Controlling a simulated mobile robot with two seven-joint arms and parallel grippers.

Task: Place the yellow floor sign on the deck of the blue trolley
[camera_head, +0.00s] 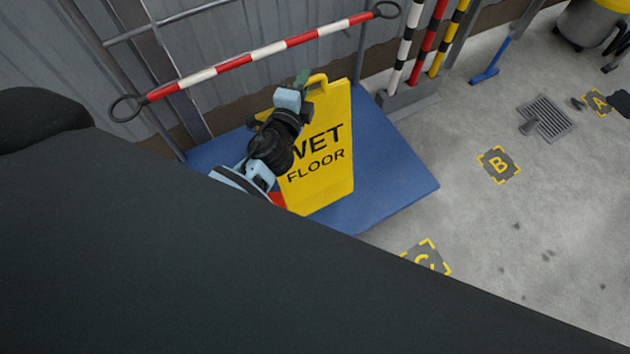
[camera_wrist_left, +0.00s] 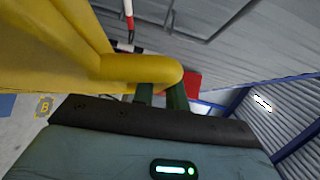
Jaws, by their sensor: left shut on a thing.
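The yellow floor sign (camera_head: 338,170), lettered "WET FLOOR", is upright over the deck of the blue trolley (camera_head: 400,190). The deck shows on both sides of it; I cannot tell whether its lower edge touches the deck. My left gripper (camera_head: 302,79) is at the sign's top and shut on its handle (camera_head: 319,79). In the left wrist view the yellow handle (camera_wrist_left: 145,68) lies at the dark green fingers (camera_wrist_left: 162,95). My arm hides the sign's left part. My right gripper is not in view.
A red-and-white bar (camera_head: 265,50) with ring ends runs along the wall side of the deck. Striped posts (camera_head: 423,45) stand behind the trolley. Floor marker B (camera_head: 498,165), a drain grate (camera_head: 547,118) and open floor lie to the right.

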